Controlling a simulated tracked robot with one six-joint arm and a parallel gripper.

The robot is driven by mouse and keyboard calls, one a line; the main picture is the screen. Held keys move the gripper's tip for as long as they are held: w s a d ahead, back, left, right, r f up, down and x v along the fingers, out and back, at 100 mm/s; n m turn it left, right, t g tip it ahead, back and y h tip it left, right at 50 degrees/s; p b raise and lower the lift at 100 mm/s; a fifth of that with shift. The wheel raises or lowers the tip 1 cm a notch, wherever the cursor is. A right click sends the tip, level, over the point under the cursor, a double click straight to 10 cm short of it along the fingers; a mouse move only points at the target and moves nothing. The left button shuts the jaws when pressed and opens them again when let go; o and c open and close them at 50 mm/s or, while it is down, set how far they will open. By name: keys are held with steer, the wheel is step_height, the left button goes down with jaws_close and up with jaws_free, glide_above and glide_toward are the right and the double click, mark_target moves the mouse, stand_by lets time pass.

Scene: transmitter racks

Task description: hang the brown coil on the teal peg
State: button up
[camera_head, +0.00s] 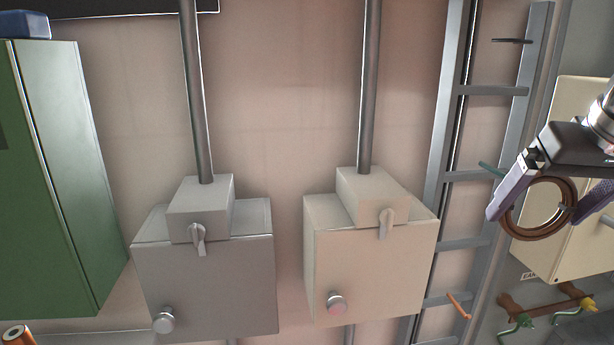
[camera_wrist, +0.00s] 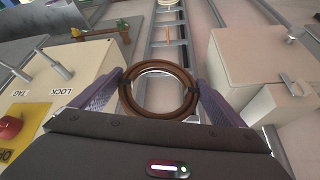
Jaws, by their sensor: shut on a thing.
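The brown coil (camera_head: 540,235) is a ring held between the two purple fingers of my gripper (camera_head: 537,212), at the right of the head view. In the wrist view the coil (camera_wrist: 158,115) is seen nearly face on between the fingertips (camera_wrist: 159,92), its hole open. The teal peg (camera_head: 490,170) sticks out from the grey ladder rack, just left of my near finger in the head picture. The coil appears apart from it; their depth gap is hard to judge. I cannot make out the teal peg in the wrist view.
A black peg (camera_head: 512,41) is above on the rack and an orange peg (camera_head: 458,304) below. A cream box (camera_head: 562,245) stands behind my gripper. A wooden hook bar (camera_head: 548,307) is below. A beige switch box (camera_head: 375,265) stands left of the rack.

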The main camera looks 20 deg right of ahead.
steer(key=shift+w, duration=0.2)
steer(key=w+d+f, duration=0.1)
steer(key=w, duration=0.8)
steer(key=shift+w+f, duration=0.2)
steer(key=shift+f, duration=0.15)
stand_by(1.2)
stand_by(0.6)
steer(key=o, duration=1.2)
steer(key=v, duration=1.2)
steer(key=shift+s+f, duration=0.1)
steer(key=shift+s, duration=0.15)
